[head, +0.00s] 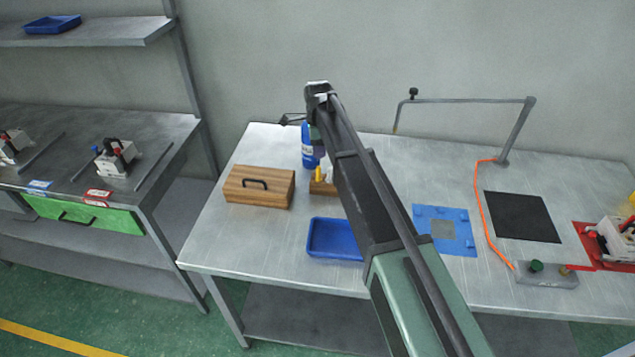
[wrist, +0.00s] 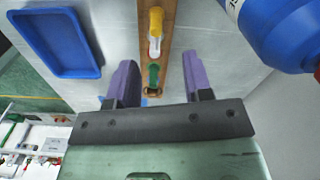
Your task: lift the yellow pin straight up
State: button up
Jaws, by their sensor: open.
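The yellow pin (wrist: 156,21) stands in a narrow wooden block (wrist: 165,62), at the top of the wrist view. A white pin (wrist: 154,46) and a green pin (wrist: 153,73) are in line below it. The yellow pin (head: 318,174) also shows in the head view, beside my arm. My gripper (wrist: 159,60) is open, with two purple fingers apart and nothing held. In the wrist view the fingers lie either side of the green pin's line, and the yellow pin is beyond their tips. My arm partly hides the block in the head view.
A blue bottle (head: 308,146) stands close to the block. A wooden box with a handle (head: 260,187) is to the left, and an empty blue tray (head: 335,239) lies in front. A blue mat (head: 457,245) and a black mat (head: 522,217) lie to the right.

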aim_at(319, 167)
jog(key=f+b, duration=0.4)
jog(key=f, duration=0.1)
jog(key=f+b, duration=0.1)
jog(key=f, duration=0.1)
jog(key=shift+s+f+b, duration=0.2)
jog(key=shift+s+b, duration=0.05)
jog(key=shift+b, duration=0.15)
jog(key=shift+r, duration=0.25)
grip_shut()
